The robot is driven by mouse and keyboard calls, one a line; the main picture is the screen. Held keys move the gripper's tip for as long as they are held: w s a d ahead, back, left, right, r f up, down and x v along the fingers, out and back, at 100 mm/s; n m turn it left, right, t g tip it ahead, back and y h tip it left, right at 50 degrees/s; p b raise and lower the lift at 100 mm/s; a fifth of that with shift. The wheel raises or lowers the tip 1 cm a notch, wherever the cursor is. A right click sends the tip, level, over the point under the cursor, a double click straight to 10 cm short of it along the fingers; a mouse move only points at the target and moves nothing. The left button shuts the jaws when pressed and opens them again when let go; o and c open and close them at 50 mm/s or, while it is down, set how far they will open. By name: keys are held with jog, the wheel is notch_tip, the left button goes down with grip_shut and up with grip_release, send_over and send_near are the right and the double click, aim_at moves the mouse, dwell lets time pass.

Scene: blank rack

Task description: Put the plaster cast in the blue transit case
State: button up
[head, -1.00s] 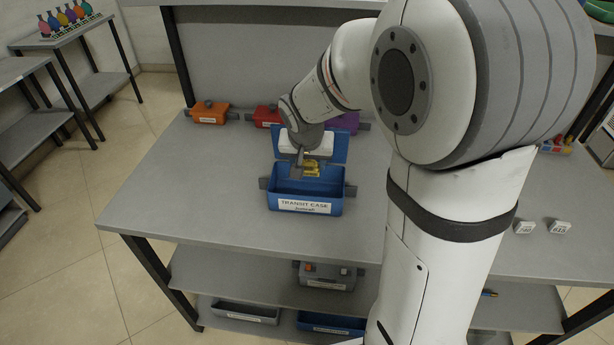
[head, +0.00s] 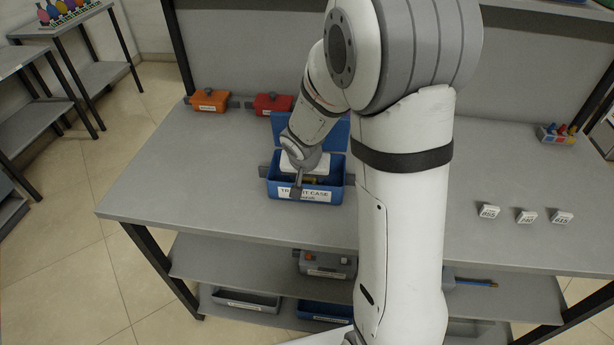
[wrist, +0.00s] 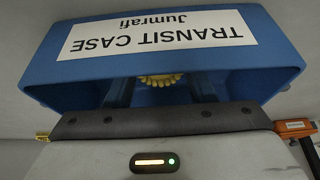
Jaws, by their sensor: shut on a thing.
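The open blue transit case (head: 334,190) stands on the table in the head view, its lid up at the back and its white label facing front. The label is upside down in the wrist view, where the case (wrist: 262,62) fills the upper part. My gripper (head: 300,186) is at the case opening, pointing down. In the wrist view my gripper (wrist: 160,90) is shut on the yellowish, tooth-edged plaster cast (wrist: 160,80). The cast shows between the fingers, at the case wall.
An orange case (head: 209,100) and a red case (head: 272,103) stand at the table's back. Several small white labelled blocks lie at the right, near a rack of colored items (head: 556,134). Grey and blue bins sit on the lower shelf. The left tabletop is clear.

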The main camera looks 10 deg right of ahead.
jog(key=shift+f, duration=0.2)
jog(key=o, duration=1)
jog(key=shift+r, duration=0.2)
jog(key=shift+r, duration=0.25)
jog(key=v, duration=1.2)
jog(key=s+r+n, duration=0.1)
jog(key=s, duration=0.5)
jog(key=s+d+r+n+y, duration=0.1)
jog(key=s, duration=0.5)
jog(key=s+d+r+n+g, duration=0.1)
jog(key=s+n, duration=0.1)
jog(key=s, duration=0.3)
jog(key=shift+s+r+y, duration=0.1)
jog(key=shift+s+y, duration=0.2)
jog(key=shift+s, duration=0.1)
